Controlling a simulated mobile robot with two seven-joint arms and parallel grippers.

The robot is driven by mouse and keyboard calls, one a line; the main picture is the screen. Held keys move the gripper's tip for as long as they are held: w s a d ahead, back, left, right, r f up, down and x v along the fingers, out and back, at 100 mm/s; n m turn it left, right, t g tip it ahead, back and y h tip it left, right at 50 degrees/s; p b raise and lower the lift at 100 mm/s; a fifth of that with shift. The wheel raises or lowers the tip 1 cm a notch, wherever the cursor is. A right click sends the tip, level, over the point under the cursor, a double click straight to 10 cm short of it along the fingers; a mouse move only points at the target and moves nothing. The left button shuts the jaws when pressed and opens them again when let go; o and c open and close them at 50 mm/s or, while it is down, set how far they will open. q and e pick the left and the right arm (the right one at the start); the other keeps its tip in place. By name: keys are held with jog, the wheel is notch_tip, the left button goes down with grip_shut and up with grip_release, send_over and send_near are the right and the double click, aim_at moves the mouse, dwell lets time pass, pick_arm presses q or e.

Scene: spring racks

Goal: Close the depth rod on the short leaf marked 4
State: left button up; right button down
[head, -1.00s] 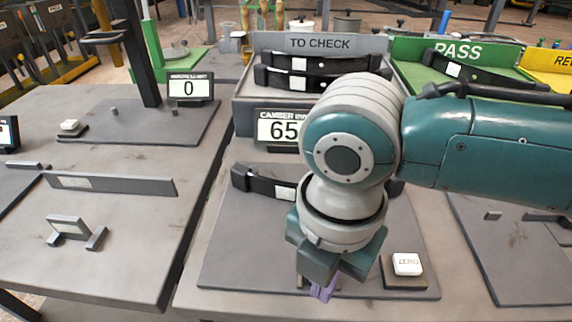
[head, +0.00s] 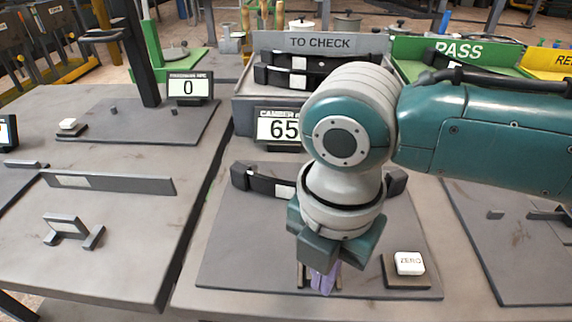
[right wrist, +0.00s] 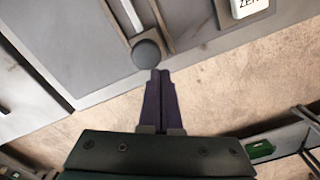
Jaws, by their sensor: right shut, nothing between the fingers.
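A dark leaf (head: 268,187) lies across the grey plate below the camber display. My right arm hides its middle, and I cannot read the mark on its pale label. In the right wrist view a pale rod (right wrist: 132,16) lies between two rails, with a dark round knob (right wrist: 147,53) at its near end. I take this to be the depth rod. My right gripper (head: 322,288) is low over the plate's front edge, its purple fingers together and empty. In the wrist view its fingertips (right wrist: 160,72) are right beside the knob; I cannot tell whether they touch. My left gripper is out of view.
The camber display (head: 282,127) reads about 65, partly covered. A white ZERO button (head: 409,263) sits close to the right of my gripper. Behind are the TO CHECK rack (head: 318,43) with dark leaves and the green PASS rack (head: 455,50). Another bench (head: 100,240) stands left.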

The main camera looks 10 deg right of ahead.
jog(key=shift+w+d+b, duration=0.25)
jog(key=shift+w+b, duration=0.35)
jog(key=shift+w, duration=0.3)
jog(key=shift+w+d+b, duration=0.25)
jog(key=shift+w+b, duration=0.35)
jog(key=shift+w, duration=0.25)
jog(key=shift+w+d+b, duration=0.1)
jog(key=shift+w+b, duration=0.2)
jog(key=shift+w, duration=0.25)
jog(key=shift+s, duration=0.1)
dwell(0.7)
jog(key=shift+r+p, duration=0.1)
jog(key=shift+p, duration=0.2)
notch_tip(320, 180, up, 7)
jog(key=p, duration=0.7)
dwell(0.3)
